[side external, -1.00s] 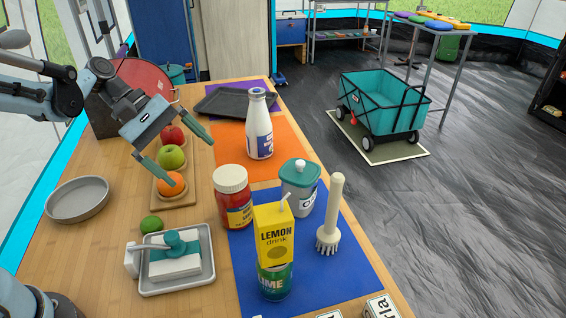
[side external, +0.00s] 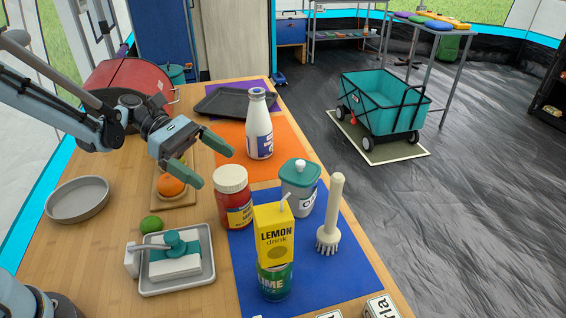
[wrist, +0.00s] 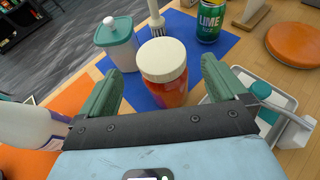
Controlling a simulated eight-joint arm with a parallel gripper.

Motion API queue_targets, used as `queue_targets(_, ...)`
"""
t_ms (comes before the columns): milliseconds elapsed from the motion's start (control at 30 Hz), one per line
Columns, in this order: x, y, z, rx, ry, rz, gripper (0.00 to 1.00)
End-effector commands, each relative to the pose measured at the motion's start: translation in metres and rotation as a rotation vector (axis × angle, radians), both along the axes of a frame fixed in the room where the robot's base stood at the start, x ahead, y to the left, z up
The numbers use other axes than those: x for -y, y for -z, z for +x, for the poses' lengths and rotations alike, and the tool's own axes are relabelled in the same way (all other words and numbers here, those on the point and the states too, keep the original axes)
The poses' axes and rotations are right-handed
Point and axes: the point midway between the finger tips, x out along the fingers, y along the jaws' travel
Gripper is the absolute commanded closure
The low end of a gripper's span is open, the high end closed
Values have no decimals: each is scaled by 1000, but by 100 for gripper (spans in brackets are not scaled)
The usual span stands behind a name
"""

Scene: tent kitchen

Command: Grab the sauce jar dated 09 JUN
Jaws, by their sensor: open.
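The sauce jar (side external: 233,197) has a cream lid, red contents and a yellow label. It stands upright on the left edge of the blue mat; its date cannot be read. In the wrist view the jar (wrist: 165,75) stands ahead, between the lines of my two fingers. My gripper (side external: 217,164) is open and empty, a little above and to the left of the jar in the side view. In the wrist view my gripper (wrist: 160,88) has its green fingers apart, one on each side of the jar, and neither visibly touches it.
The teal-lidded canister (side external: 299,187), yellow lemon drink (side external: 273,235) over a green lime can (side external: 274,281), and brush (side external: 329,225) stand close on the right. A milk bottle (side external: 259,128) stands behind.

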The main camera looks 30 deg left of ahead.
Motion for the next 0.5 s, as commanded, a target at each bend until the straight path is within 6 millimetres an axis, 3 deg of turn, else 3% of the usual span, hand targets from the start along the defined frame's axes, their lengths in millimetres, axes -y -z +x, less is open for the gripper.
queue_targets(167, 11, 4, 0, 0, 1, 0, 2)
queue_targets(500, 50, 21, 3, 0, 1, 1, 2)
